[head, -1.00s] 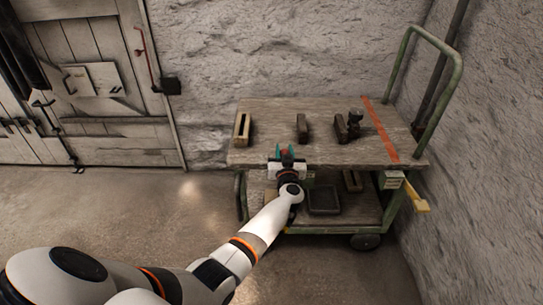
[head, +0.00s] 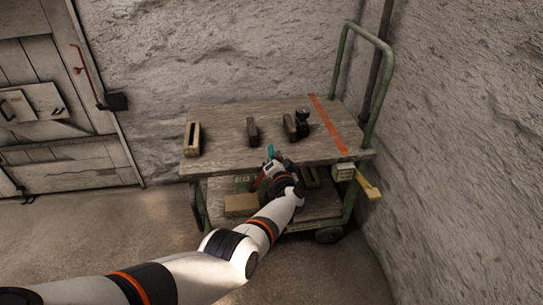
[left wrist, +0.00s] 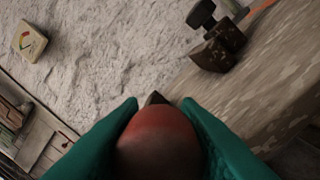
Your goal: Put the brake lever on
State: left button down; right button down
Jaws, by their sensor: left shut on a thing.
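The yellow lever (head: 369,187) sticks out at the right end of the cart, below its top board, sloping down to the right; it looks like the brake lever. My left gripper (head: 271,153) is at the front edge of the cart's top, left of the lever and apart from it. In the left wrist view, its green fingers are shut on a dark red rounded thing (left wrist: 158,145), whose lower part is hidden. My right gripper is not in view.
The cart's wooden top (head: 225,140) carries several dark blocks and a slotted wooden block (head: 192,139). A red-orange stripe (head: 328,124) crosses its right end. The green push handle (head: 371,36) rises at the right, near the rough wall.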

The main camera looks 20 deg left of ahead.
pick_arm(q)
jog(key=shift+w+d+f+m, duration=0.2)
jog(key=shift+w+d+m, duration=0.05)
jog(key=shift+d+m, duration=0.15)
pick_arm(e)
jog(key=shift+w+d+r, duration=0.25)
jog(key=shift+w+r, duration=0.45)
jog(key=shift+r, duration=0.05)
pick_arm(q)
jog(key=c, duration=1.1)
grip_release()
jog(key=shift+w+d+f, duration=0.1)
